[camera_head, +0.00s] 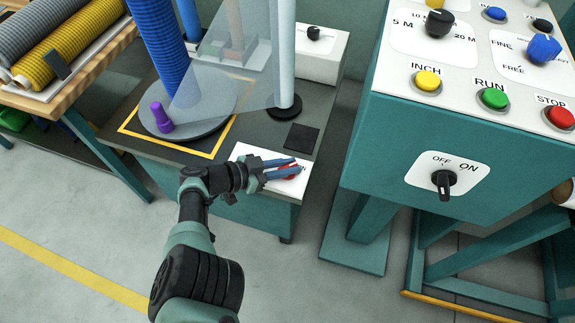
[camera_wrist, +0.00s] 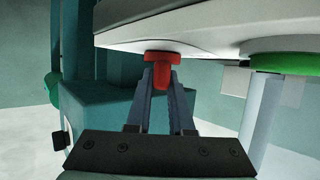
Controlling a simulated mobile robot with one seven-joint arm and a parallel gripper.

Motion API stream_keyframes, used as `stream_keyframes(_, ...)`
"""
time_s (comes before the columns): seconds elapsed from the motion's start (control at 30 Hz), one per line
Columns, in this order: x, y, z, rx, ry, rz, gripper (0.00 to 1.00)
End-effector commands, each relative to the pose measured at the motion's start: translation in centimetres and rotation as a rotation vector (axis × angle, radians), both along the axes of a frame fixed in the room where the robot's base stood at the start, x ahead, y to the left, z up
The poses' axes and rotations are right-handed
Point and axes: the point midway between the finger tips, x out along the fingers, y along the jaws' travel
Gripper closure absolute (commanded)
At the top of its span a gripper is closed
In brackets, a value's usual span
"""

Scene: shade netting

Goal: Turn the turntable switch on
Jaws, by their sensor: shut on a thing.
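The turntable (camera_head: 212,112) is a grey disc on a dark-topped teal base, with a blue roll standing on it. A white panel (camera_head: 248,152) sits at the base's front right corner. Its red switch knob (camera_head: 292,172) is mostly covered by my gripper (camera_head: 284,169), so its setting cannot be read. In the wrist view the red knob (camera_wrist: 164,58) is T-shaped and sticks out from the pale panel (camera_wrist: 205,42). My gripper (camera_wrist: 163,82) is shut on the knob's narrow part, with a finger on each side.
A large teal console (camera_head: 390,120) stands at the right, with coloured buttons and a black OFF/ON knob (camera_head: 443,180). A purple knob (camera_head: 161,117) stands on the turntable's edge. A rack of rolls (camera_head: 65,50) is at the left.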

Motion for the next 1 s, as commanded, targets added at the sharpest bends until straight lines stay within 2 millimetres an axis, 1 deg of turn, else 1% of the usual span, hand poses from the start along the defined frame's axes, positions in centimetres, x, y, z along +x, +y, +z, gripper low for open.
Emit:
stream_keyframes(0.13, -0.1, -0.2, 0.0, 0.001, 0.0, -0.006, 1.0)
stream_keyframes(0.17, -0.1, -0.2, 0.0, 0.001, 0.0, -0.006, 0.78)
stream_keyframes(0.3, -0.1, -0.1, 0.0, 0.001, -0.001, -0.005, 0.53)
stream_keyframes(0.33, 0.0, -0.1, 0.0, 0.001, -0.001, -0.005, 0.5)
stream_keyframes(0.6, 0.0, 0.0, 0.1, 0.0, -0.001, -0.003, 0.5)
stream_keyframes(0.7, -0.2, 0.4, 0.4, 0.001, -0.002, -0.001, 0.5)
stream_keyframes(0.77, -0.5, 1.1, 0.8, 0.001, -0.001, 0.001, 0.5)
stream_keyframes(0.87, -1.2, 2.6, 1.6, 0.0, -0.001, 0.002, 0.5)
stream_keyframes(1.0, -2.5, 5.3, 2.8, 0.002, -0.001, 0.001, 0.5)
